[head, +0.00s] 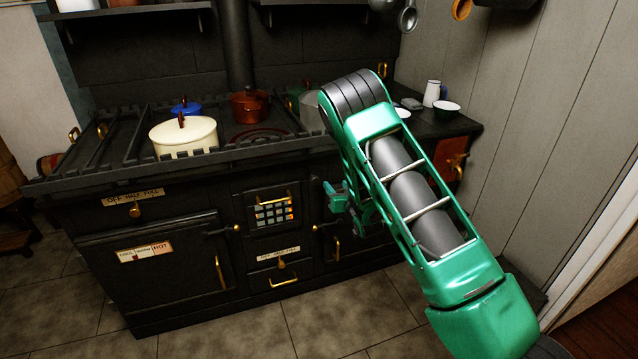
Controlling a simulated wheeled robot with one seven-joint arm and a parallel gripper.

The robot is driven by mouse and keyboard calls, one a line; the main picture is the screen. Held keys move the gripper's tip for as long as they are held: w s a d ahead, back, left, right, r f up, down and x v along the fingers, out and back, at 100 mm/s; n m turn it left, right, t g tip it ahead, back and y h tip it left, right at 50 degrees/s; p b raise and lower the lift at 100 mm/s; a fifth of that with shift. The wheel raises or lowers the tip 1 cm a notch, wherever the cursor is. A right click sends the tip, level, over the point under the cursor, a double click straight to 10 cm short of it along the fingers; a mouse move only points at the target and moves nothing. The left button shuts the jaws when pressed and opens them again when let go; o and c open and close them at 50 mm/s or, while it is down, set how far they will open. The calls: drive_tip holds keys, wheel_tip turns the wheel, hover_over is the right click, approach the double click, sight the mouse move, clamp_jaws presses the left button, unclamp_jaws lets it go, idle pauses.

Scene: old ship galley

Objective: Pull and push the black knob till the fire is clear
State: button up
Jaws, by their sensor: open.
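The black stove (160,266) fills the middle of the head view. Its fire grate (272,212) is at the centre front, with an orange glow between the bars at its right side. I cannot pick out a black knob; part of the stove's right front is hidden behind my arm. A brass knob (135,211) sits under a label at the left front, and a small knob (281,264) sits by a label below the grate. My green gripper (335,196) is open and looks empty, in front of the stove to the right of the grate.
A white cup (431,94) and bowl (446,109) stand at the right end. A plank wall (520,120) closes the right. Tiled floor (235,333) in front is clear.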

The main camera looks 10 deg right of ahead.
sight(316, 182)
drive_tip(key=a+f+t+y, duration=0.2)
drive_tip(key=a+f, duration=0.1)
drive_tip(key=a, duration=0.1)
drive_tip(key=shift+n, duration=0.4)
drive_tip(key=w, duration=0.3)
drive_tip(key=w+a, duration=0.1)
drive_tip(key=w, duration=0.6)
drive_tip(key=shift+w+a+f, duration=0.15)
drive_tip(key=shift+a, duration=0.2)
